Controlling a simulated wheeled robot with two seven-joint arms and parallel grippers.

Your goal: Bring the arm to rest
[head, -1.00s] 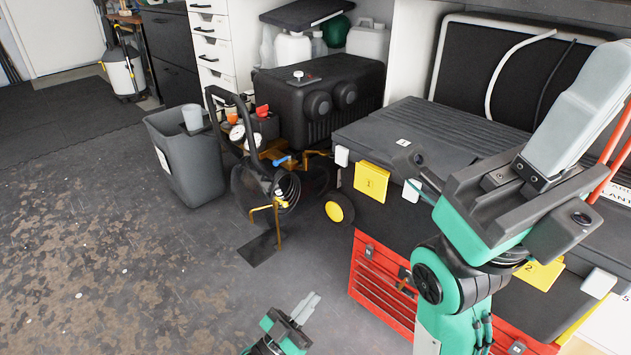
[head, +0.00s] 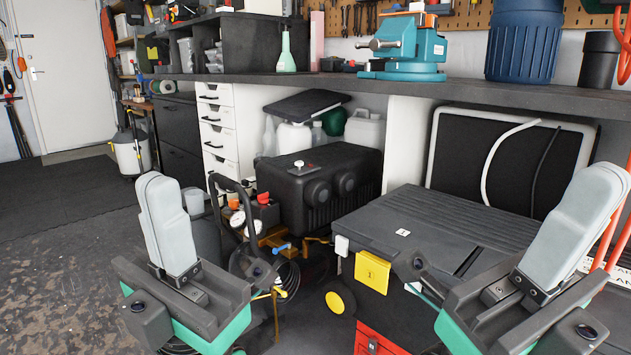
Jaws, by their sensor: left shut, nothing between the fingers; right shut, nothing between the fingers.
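My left gripper (head: 156,190) is raised at the lower left, with its light grey fingers together and pointing up. It is empty and covers part of the grey bin. My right gripper (head: 603,190) is raised at the right edge in a similar pose, its fingers also together and empty. It shows in front of the black case. Both dark gripper bodies with green parts show below the fingers; the rest of both arms is cut off by the lower edge.
A black ridged case (head: 400,240), a black machine (head: 320,195) and a compressor with hoses stand below. Open floor (head: 60,270) lies to the left.

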